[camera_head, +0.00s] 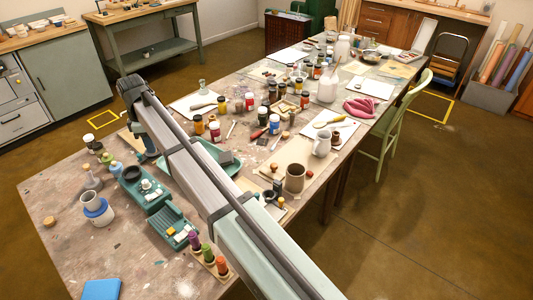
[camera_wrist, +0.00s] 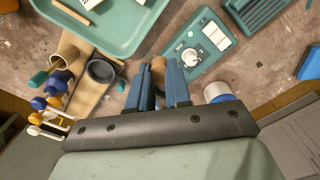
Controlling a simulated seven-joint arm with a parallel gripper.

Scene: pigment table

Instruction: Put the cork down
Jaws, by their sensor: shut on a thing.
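My gripper (camera_wrist: 160,72) is shut on a tan cork (camera_wrist: 158,64), which shows between the blue fingers in the wrist view. The cork's lower part is hidden by the fingers. In the head view my arm reaches across the table, and my gripper (camera_head: 148,152) hangs at its end, partly hidden by the arm; the held cork cannot be made out there. A separate small brown cork-like piece (camera_head: 49,221) lies on the table (camera_head: 130,262) at the left.
A teal tray with a white cup (camera_wrist: 198,52) lies near my gripper, with a blue-banded white pot (camera_wrist: 217,91) to the right. A larger green tray (camera_wrist: 110,28) and a grey cup (camera_wrist: 102,70) are to the left. Bare table shows around the front left.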

